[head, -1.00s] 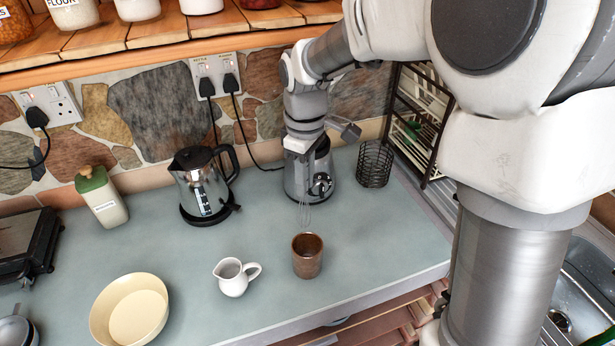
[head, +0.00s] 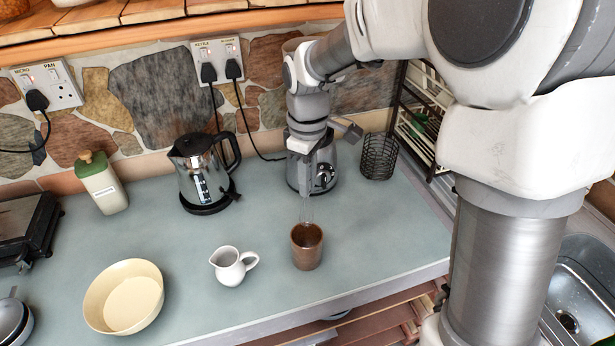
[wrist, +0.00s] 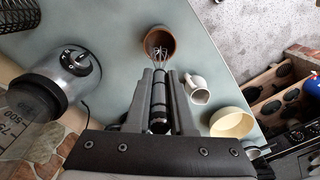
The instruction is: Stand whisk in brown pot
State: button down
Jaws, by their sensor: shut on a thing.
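The brown pot (head: 307,250) stands upright on the counter near its front edge; it also shows in the wrist view (wrist: 158,38). My gripper (head: 304,190) points down just behind and above the pot. In the wrist view my gripper (wrist: 159,80) is shut on the dark handle of the whisk (wrist: 158,56). The whisk's wire end (head: 306,212) hangs down at the pot's mouth. I cannot tell whether the wire tips are inside the rim or just above it.
A white jug (head: 230,267) stands just left of the pot, with a cream bowl (head: 124,297) further left. Behind are a kettle (head: 203,178), a blender base (head: 322,170) and a black wire basket (head: 379,157). The counter right of the pot is clear.

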aim_at(308, 211)
jog(key=shift+f+b, duration=3.15)
jog(key=shift+f, duration=1.6)
jog(key=c, duration=0.7)
grip_release()
jog(key=shift+r, duration=0.1)
notch_tip(308, 211, up, 17)
jog(key=shift+r+p, duration=0.1)
jog(key=shift+p, duration=0.3)
